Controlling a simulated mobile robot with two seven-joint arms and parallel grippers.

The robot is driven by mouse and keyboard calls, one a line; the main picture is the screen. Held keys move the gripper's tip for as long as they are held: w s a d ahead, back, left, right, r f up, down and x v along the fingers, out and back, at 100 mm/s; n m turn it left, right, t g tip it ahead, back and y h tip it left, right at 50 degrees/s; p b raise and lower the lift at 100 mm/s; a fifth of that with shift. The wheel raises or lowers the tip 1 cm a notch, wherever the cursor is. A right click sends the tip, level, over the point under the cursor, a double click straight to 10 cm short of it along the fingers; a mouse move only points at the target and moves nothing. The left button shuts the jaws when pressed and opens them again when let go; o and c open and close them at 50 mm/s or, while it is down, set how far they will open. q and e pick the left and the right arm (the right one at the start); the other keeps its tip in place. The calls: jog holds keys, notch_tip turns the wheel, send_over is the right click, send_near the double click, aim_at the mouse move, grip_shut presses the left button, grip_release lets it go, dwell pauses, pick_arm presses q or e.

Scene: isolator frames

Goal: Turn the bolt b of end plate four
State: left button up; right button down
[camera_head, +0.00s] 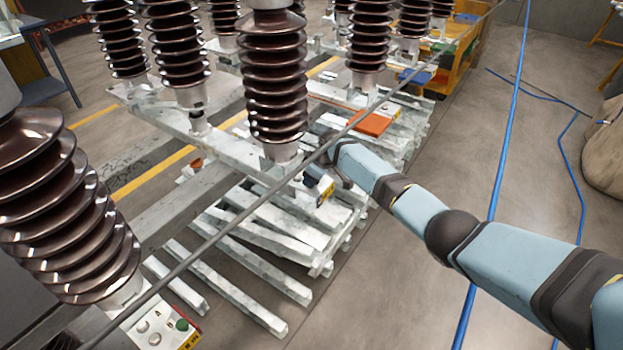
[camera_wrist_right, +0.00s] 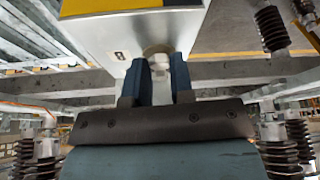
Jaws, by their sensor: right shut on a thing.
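In the right wrist view, the two blue fingers of my right gripper (camera_wrist_right: 160,78) are shut on a pale round bolt (camera_wrist_right: 157,50) on the face of a whitish end plate (camera_wrist_right: 112,38). The bolt is partly hidden between the fingers. The plate has a small dark label and a yellow band. In the head view, my right gripper (camera_head: 314,177) reaches the end of a metal frame below a brown insulator, partly hidden by a grey rod. A yellow label (camera_head: 326,193) shows there. I cannot read the plate's number. My left gripper is not in view.
Several ribbed brown insulators (camera_head: 272,75) stand on pale metal beams. A long grey rod (camera_head: 240,207) crosses diagonally in front. Stacked pale bars (camera_head: 262,232) lie below. A blue cable (camera_head: 497,185) runs over the open floor at right. A yellow cart (camera_head: 458,72) stands behind.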

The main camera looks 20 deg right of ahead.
jog(key=c, duration=1)
grip_release()
jog(key=p+v, duration=0.1)
jog(key=v, duration=1.2)
jog(key=shift+s+d+r+p, duration=0.15)
jog(key=shift+d+r+p, duration=0.05)
jog(key=shift+r+p, duration=0.15)
